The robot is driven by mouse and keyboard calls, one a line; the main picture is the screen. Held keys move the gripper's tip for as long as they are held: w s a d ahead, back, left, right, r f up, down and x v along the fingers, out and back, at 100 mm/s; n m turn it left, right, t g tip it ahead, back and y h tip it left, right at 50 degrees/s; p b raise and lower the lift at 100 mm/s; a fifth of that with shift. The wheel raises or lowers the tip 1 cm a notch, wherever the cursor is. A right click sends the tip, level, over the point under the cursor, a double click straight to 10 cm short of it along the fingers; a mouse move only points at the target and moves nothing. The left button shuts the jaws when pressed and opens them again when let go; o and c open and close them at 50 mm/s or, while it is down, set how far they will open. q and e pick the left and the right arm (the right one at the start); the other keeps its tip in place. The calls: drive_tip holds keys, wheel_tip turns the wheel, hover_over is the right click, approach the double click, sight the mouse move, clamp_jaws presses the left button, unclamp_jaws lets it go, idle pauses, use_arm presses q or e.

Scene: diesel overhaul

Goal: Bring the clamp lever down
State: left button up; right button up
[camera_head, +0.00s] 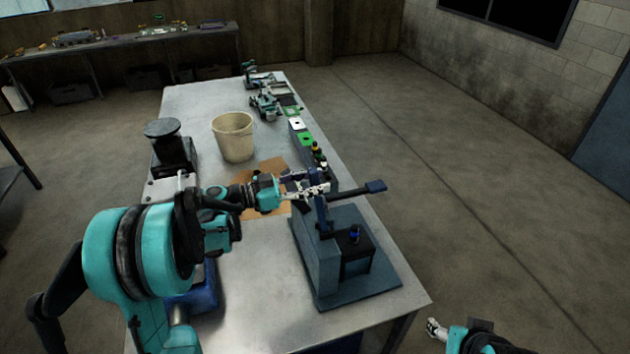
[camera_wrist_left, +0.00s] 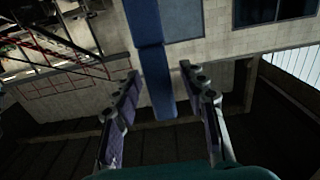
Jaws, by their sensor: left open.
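The clamp fixture (camera_head: 318,258) is a blue-grey block on a flat base plate near the table's front right corner. A blue upright arm (camera_head: 321,215) rises from it, and a dark bar with a blue end (camera_head: 376,186) sticks out to the right, roughly level. My left gripper (camera_head: 322,188) is open at the top of the upright arm. In the left wrist view a blue bar (camera_wrist_left: 152,65) lies between the spread fingers (camera_wrist_left: 160,72); I see gaps on both sides. Which part of the clamp it is, I cannot tell. My right gripper (camera_head: 435,328) is low, right of the table.
A cream bucket (camera_head: 233,137), a brown mat (camera_head: 262,208) and a black-topped device (camera_head: 170,150) lie left of the fixture. Green and white parts (camera_head: 299,130) line the table's right side. The floor right of the table (camera_head: 470,170) is clear.

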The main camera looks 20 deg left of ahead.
use_arm(q)
clamp_jaws()
drive_tip(key=shift+d+r, duration=0.1)
drive_tip(key=shift+d, duration=0.05)
